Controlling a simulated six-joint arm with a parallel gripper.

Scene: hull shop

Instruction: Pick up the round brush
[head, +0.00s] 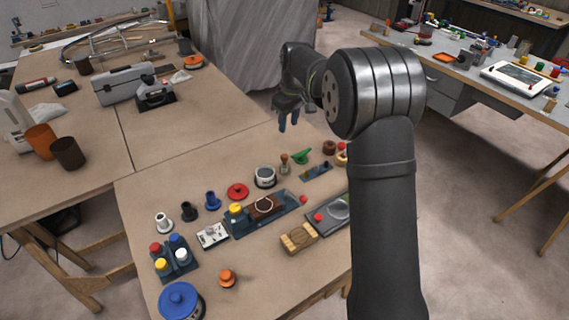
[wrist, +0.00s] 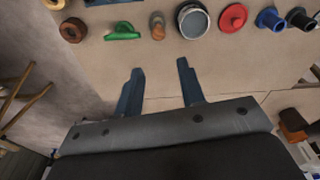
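A small upright piece with a brown knob-like top and a paler lower part (head: 285,163) stands near the far edge of the near table. It looks like the round brush, though it is too small to be sure. In the wrist view it (wrist: 157,26) is at the top, beyond the fingertips. My gripper (head: 289,120) is in the air behind the table's back row, fingers pointing down. In the wrist view my gripper (wrist: 161,66) has its two blue fingers apart, with nothing between them.
The likely brush stands between a green piece (head: 301,157) and a grey-topped round tin (head: 265,176), both close by. A red disc (head: 237,191) and a brown ring-like piece (head: 329,147) are in the same row. Trays (head: 287,212) with parts lie in front.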

